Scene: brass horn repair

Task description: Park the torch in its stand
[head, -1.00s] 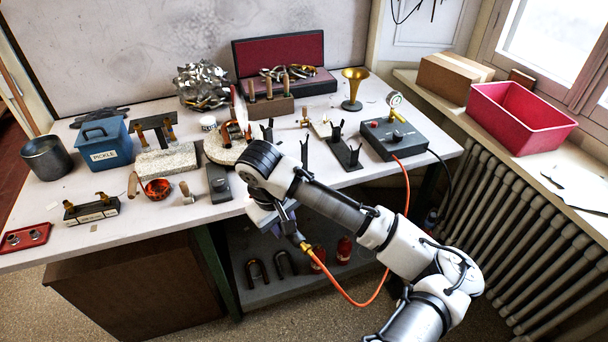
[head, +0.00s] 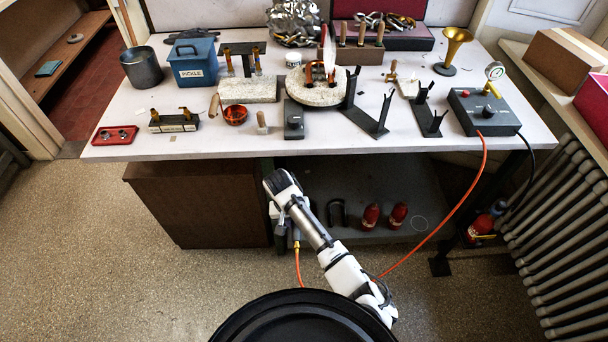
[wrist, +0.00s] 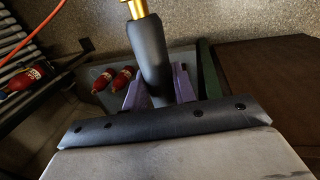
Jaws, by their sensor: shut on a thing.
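My gripper (wrist: 156,92) is shut on the torch (wrist: 148,45). In the wrist view its purple fingers sit on both sides of the torch's dark handle, and a brass end shows at the top. The torch's burner tip is hidden. In the head view my gripper (head: 280,232) is low in front of the bench, apart from it, with the orange hose (head: 298,266) hanging below. Two dark stands with forked uprights are on the bench: a long one (head: 366,121) and a shorter one (head: 428,119) to its right. Both forks look empty. I cannot tell which is the torch's stand.
A grey gauge box (head: 482,112) stands at the bench's right, with the hose draping from it. A round pale firebrick (head: 318,96) and a dark pedal-like block (head: 293,120) are left of the stands. A radiator (head: 560,215) lines the right. Floor at left is clear.

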